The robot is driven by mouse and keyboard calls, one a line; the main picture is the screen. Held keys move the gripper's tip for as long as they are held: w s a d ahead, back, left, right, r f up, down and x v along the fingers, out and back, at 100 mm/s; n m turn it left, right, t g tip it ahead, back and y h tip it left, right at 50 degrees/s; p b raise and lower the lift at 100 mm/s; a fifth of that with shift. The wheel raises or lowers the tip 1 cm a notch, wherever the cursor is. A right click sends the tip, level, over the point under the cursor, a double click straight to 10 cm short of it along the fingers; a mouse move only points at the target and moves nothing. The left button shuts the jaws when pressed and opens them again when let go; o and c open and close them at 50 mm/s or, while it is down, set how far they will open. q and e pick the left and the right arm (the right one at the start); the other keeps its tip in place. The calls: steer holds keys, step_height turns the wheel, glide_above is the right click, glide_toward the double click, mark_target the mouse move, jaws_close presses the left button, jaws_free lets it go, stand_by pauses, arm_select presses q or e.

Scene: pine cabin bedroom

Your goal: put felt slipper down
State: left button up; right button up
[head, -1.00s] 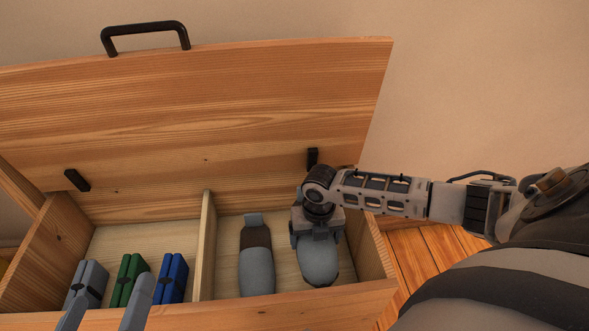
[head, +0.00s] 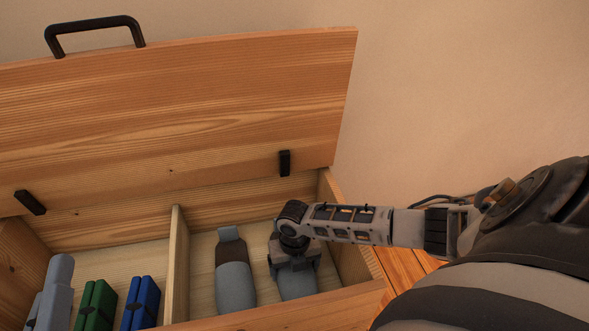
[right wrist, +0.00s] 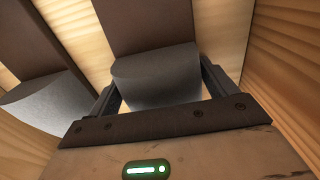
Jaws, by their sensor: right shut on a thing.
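A grey felt slipper (head: 299,286) with a dark brown part is in the right compartment of the open wooden chest. My right gripper (head: 294,266) is over it and shut on it; the gripper hides much of it. In the right wrist view the slipper (right wrist: 155,75) lies between the two fingers. I cannot tell whether it touches the compartment floor. A matching slipper (head: 235,285) lies to its left in the same compartment, apart from it.
The chest's lid (head: 180,105) stands open behind, with a black handle (head: 95,28). A divider (head: 178,265) separates the slippers from the left compartment, which holds a green item (head: 95,305) and a blue item (head: 141,303). The chest's right wall is close to my right gripper.

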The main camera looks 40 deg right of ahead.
steer(key=o, duration=0.9)
arm_select(q)
steer(key=shift+r, duration=0.1)
arm_select(e)
steer(key=shift+r, duration=0.35)
step_height(320, 180, up, 7)
steer(key=p, duration=0.4)
step_height(320, 180, up, 4)
steer(key=shift+f+p, duration=0.15)
steer(key=shift+p, duration=0.8)
arm_select(q)
step_height(320, 180, down, 6)
steer(key=s+n+g+y, duration=0.2)
steer(key=g, duration=0.2)
steer(key=shift+s+d+n+y, duration=0.15)
steer(key=shift+s+n+y, duration=0.05)
steer(key=shift+n+y, duration=0.2)
arm_select(e)
steer(key=shift+r, duration=0.4)
arm_select(q)
steer(key=shift+f, duration=0.2)
steer(key=shift+r, duration=0.15)
arm_select(e)
steer(key=shift+a, duration=0.1)
